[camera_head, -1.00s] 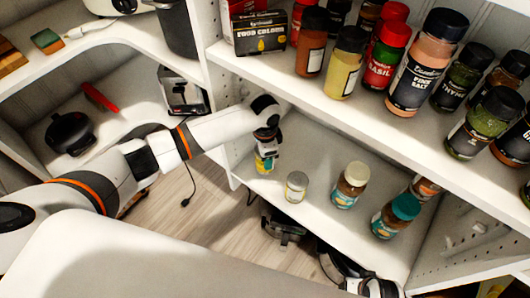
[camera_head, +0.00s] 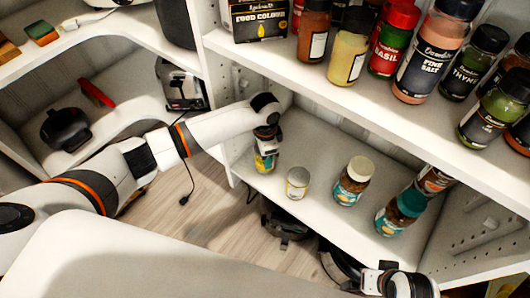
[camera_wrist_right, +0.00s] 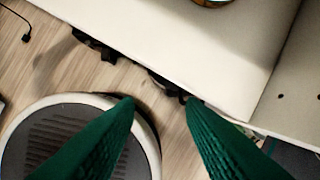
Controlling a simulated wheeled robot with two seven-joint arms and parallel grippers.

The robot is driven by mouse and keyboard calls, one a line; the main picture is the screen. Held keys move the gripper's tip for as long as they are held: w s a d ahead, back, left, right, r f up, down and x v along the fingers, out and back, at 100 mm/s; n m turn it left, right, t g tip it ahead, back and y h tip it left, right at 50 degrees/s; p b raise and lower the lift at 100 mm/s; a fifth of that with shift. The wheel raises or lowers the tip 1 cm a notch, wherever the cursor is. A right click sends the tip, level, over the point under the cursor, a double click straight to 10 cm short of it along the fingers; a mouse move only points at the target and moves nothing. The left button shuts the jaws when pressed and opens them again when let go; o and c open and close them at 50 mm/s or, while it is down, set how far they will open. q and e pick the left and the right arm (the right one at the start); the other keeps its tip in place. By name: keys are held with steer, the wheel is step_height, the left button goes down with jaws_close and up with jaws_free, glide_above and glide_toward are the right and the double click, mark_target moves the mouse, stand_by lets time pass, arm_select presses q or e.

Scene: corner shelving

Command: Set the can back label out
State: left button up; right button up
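My left gripper (camera_head: 266,132) reaches down at the left end of the lower shelf (camera_head: 318,156). It is directly over a small container (camera_head: 265,161) with a yellow and teal label; whether its fingers close on this is hidden. A short pale can (camera_head: 297,184) stands to the right of it, near the shelf's front edge. My right gripper (camera_head: 372,279) is below the shelf front at the bottom right; the right wrist view shows its green fingers (camera_wrist_right: 160,103) apart with nothing between them.
A cream-lidded jar (camera_head: 353,181) and a teal-lidded jar (camera_head: 400,212) stand right of the can. An orange-labelled container (camera_head: 434,181) is partly hidden by the upper shelf (camera_head: 420,115), which holds several spice jars. A toaster (camera_head: 183,86) is left.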

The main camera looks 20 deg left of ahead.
arm_select(q)
steer(key=shift+f+b, duration=0.5)
steer(key=shift+b, duration=0.15)
arm_select(e)
steer(key=shift+v, duration=2.75)
steer(key=shift+d, duration=0.1)
arm_select(q)
steer(key=shift+f, duration=0.35)
arm_select(e)
steer(key=shift+f, duration=0.1)
arm_select(q)
steer(key=o, duration=1.4)
arm_select(e)
steer(key=shift+f, duration=0.15)
arm_select(q)
steer(key=shift+r, duration=0.35)
step_height(320, 180, up, 10)
steer(key=p, duration=0.3)
steer(key=shift+r, duration=0.65)
arm_select(e)
steer(key=s+x, duration=0.1)
steer(key=x, duration=1)
steer(key=shift+s+f, duration=0.2)
steer(key=shift+f, duration=0.4)
